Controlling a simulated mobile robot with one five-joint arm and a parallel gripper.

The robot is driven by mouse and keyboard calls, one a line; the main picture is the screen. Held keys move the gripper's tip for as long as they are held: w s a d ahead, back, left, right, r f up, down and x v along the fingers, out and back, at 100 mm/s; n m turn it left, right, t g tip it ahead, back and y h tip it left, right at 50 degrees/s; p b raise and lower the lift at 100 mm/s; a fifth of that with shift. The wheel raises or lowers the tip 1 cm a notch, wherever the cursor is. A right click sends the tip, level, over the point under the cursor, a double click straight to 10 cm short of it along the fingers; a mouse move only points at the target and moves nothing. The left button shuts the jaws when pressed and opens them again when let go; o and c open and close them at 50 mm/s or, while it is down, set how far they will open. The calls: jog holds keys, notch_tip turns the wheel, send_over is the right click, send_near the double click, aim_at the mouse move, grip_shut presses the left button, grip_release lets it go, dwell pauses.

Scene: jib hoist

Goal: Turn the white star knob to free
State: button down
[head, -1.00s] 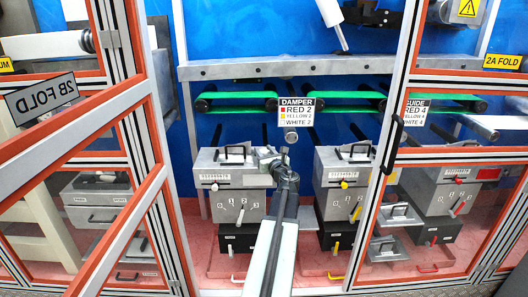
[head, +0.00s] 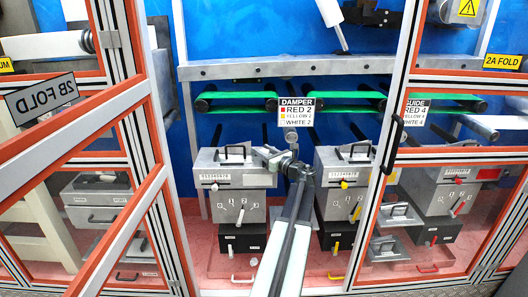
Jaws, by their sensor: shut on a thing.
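The left grey unit (head: 232,173) has a small white knob (head: 215,187) low on its front; its star shape is too small to make out. A white lever (head: 240,215) stands on the dial panel below, marked with digits. My gripper (head: 264,154) is at the right end of the unit's upper front, to the right of the white knob and apart from it. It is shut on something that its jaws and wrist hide. My arm comes up from the bottom middle and covers the gap between the left and middle units.
The middle unit (head: 343,165) with yellow controls stands to the right. A damper sign (head: 297,112) hangs above my wrist. Orange-edged door frames (head: 150,110) stand left and right of the opening. A green roller belt (head: 240,101) runs above the units.

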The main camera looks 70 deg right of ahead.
aim_at(268, 153)
jog(key=shift+w, duration=0.1)
jog(key=c, duration=0.8)
grip_release()
jog(key=shift+c, duration=0.2)
jog(key=v, duration=0.8)
jog(key=shift+d, duration=0.1)
